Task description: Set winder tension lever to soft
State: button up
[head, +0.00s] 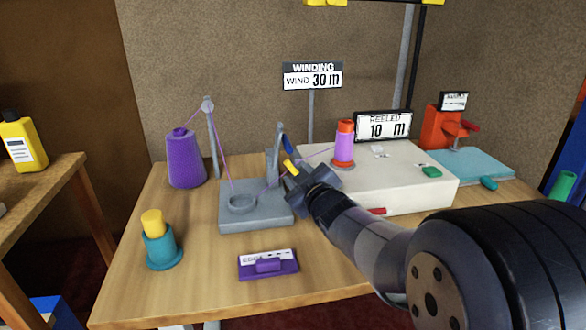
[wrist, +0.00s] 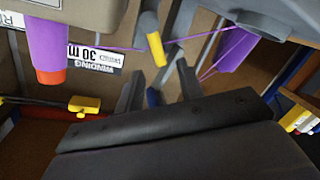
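The winder is a grey base (head: 258,219) with a round cup and a grey upright (head: 272,165), left of the white machine. A lever with a yellow grip (head: 290,166) sits by the upright; its grip also shows in the wrist view (wrist: 154,42). A dark blue piece (head: 287,143) is just above it. My gripper (head: 293,176) is at the lever. In the wrist view its two fingers (wrist: 160,68) stand apart, with the yellow grip between or just beyond their tips. I cannot tell whether they touch it. Soft and firm marks are not readable.
Purple thread runs from a purple cone (head: 186,160) over a guide post (head: 211,130) through the winder to a purple spool (head: 344,145) on the white machine (head: 400,185). A sign (head: 312,76) reads "WIND 30 m"; a display (head: 383,126) reads 10 m. A teal-yellow pot (head: 163,248) stands front left.

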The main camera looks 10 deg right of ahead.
aim_at(289, 166)
jog(key=p+v, duration=0.1)
jog(key=v, duration=0.5)
jog(key=shift+s, duration=0.15)
jog(key=b+x, duration=0.2)
jog(key=x, duration=0.9)
jog(key=shift+d+r, duration=0.1)
jog(key=shift+s, duration=0.1)
